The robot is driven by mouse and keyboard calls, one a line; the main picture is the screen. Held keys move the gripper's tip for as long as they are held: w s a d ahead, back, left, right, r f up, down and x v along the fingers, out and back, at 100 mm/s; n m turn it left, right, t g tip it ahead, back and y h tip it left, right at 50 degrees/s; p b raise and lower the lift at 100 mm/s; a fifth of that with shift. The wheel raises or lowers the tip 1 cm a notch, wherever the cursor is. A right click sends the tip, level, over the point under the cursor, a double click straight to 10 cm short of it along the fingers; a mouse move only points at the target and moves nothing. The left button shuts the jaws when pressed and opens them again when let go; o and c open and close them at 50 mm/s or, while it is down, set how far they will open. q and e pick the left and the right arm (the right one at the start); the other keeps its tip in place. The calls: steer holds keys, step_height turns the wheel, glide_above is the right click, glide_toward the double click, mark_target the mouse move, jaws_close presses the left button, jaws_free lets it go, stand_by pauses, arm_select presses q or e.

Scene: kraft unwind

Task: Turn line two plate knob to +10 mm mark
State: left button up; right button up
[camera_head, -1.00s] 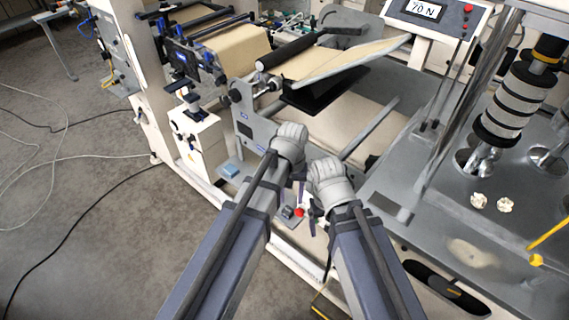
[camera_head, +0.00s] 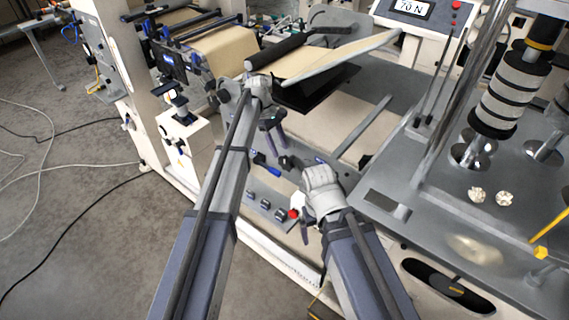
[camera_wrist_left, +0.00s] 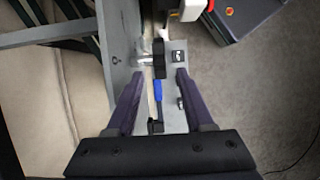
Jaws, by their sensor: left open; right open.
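My left gripper (camera_head: 270,132) is open above the side of the machine, pointing down. In the left wrist view its two fingers (camera_wrist_left: 160,74) stand either side of a black knob (camera_wrist_left: 159,58) on a metal shaft and a blue handle (camera_wrist_left: 158,90), with gaps on both sides. The blue handle (camera_head: 273,171) also shows below the gripper in the head view. Several dark knobs (camera_head: 265,205) sit in a row on the grey side panel. I cannot tell which is the line two plate knob, and no +10 mm mark is legible. My right gripper (camera_head: 306,222) is open and empty, near a red button (camera_head: 293,213).
A paper roll (camera_head: 225,50) and rollers stand at the back left. A tilted grey-edged board (camera_head: 335,58) lies over the machine bed. A display (camera_head: 408,8) reads 70 N. A striped roller column (camera_head: 505,95) stands at the right. The floor at left holds cables.

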mark_target(283, 157)
arm_select(q)
steer(key=b+x, duration=0.5)
steer(key=x, duration=0.1)
steer(key=shift+d+f, duration=0.1)
steer(key=shift+f, duration=0.15)
jaws_close()
stand_by(0.4)
